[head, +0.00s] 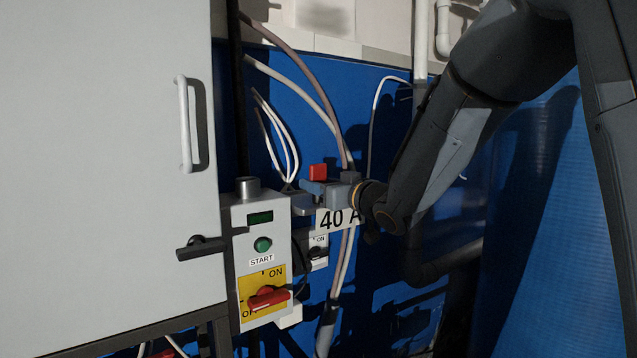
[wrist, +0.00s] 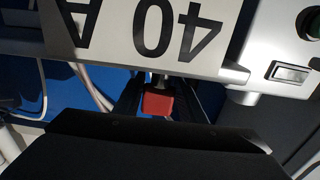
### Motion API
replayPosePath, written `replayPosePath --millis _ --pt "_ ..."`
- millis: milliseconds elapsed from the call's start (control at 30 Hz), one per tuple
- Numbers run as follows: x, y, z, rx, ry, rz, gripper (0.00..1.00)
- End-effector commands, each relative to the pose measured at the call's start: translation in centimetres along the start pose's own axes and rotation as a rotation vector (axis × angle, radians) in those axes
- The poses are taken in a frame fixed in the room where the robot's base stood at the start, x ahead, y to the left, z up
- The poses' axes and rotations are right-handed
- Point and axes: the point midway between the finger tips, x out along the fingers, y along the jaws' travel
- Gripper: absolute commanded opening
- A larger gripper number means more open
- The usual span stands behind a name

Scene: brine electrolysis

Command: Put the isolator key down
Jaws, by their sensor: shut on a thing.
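The isolator key has a red head (head: 318,172) and shows above my gripper (head: 310,190) in the head view. In the wrist view the red head (wrist: 158,104) sits between my two dark fingers (wrist: 158,98), which are shut on it. A short metal shank shows beyond the head, near the edge of the "40 A" sign. I cannot tell whether the key touches anything besides my fingers. My gripper is just right of the top of the grey control box (head: 265,218).
The control box carries a green START button (head: 263,244) and a red rotary handle (head: 267,297) on a yellow ON/OFF plate. The "40 A" sign (head: 335,218) is below my gripper. A grey cabinet (head: 100,150) fills the left. Several cables (head: 300,85) run down the blue wall behind.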

Motion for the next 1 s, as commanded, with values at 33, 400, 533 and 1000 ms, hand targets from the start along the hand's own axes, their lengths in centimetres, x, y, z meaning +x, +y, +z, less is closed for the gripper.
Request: replayPosePath --millis 33,400,533,1000 --pt "0.0 0.0 -0.1 -0.001 0.003 0.0 0.1" --pt "0.0 0.0 0.2 -0.001 0.002 0.0 0.47" --pt "0.0 0.0 0.2 -0.001 0.002 0.0 0.56" --pt "-2.0 0.1 -0.1 -0.003 0.004 0.001 0.56"
